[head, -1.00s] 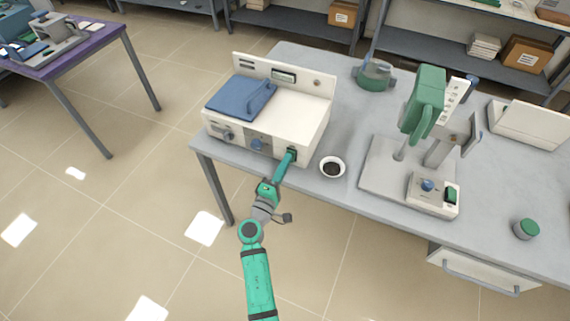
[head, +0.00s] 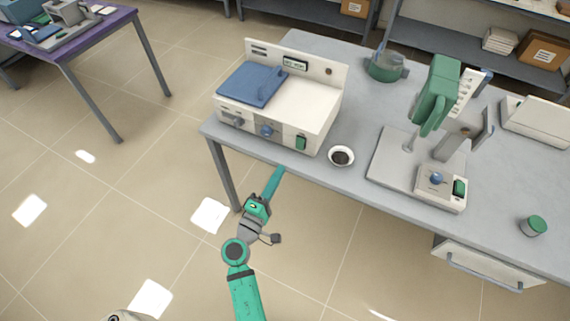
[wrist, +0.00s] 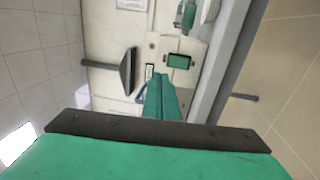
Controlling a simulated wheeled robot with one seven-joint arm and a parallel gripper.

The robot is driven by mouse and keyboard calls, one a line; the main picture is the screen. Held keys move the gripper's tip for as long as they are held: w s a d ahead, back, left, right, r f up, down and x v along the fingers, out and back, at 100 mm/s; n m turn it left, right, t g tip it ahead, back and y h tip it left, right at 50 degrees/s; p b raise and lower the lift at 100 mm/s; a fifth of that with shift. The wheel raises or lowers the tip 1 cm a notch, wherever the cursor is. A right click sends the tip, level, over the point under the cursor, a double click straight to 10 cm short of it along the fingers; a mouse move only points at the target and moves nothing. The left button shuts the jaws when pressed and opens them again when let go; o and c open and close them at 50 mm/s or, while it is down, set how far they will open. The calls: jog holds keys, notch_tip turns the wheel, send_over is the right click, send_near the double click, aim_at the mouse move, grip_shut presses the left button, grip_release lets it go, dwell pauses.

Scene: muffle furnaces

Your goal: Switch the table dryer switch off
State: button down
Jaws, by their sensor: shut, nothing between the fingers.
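The table dryer (head: 318,98) is a white box with a blue lid (head: 252,84), near the left end of the grey table in the head view. Its switch (head: 301,143) is a green rocker low on the right of the front panel, beside a blue knob (head: 267,130). My gripper (head: 280,170) is shut and empty, below and in front of the switch and apart from it. In the wrist view the closed green fingers (wrist: 160,82) point toward a dark-framed green rocker (wrist: 180,62). I cannot tell which way the rocker is tilted.
A small bowl with dark contents (head: 341,156) stands right of the dryer, near the table's (head: 385,200) front edge. A green-headed stand device (head: 434,95) with its own green switch (head: 459,187) is further right. The floor in front is free.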

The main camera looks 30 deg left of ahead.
jog(key=shift+s+r, duration=0.15)
jog(key=shift+s, duration=0.75)
jog(key=shift+d, duration=0.1)
jog(key=s+d+f+m+g+y, duration=0.2)
jog(key=s+d+f+m+g, duration=0.35)
jog(key=s+d+f, duration=0.75)
jog(key=s+d+r+m+h, duration=0.1)
jog(key=s+d+r+m, duration=0.4)
jog(key=s+r+m, duration=0.1)
jog(key=s+d+r+m+t+h, duration=0.1)
jog(key=s+d+r+m, duration=0.4)
jog(key=s, duration=0.4)
jog(key=shift+s+d+r+m, duration=0.15)
jog(key=shift+s+r+m, duration=0.15)
jog(key=shift+r+m, duration=0.45)
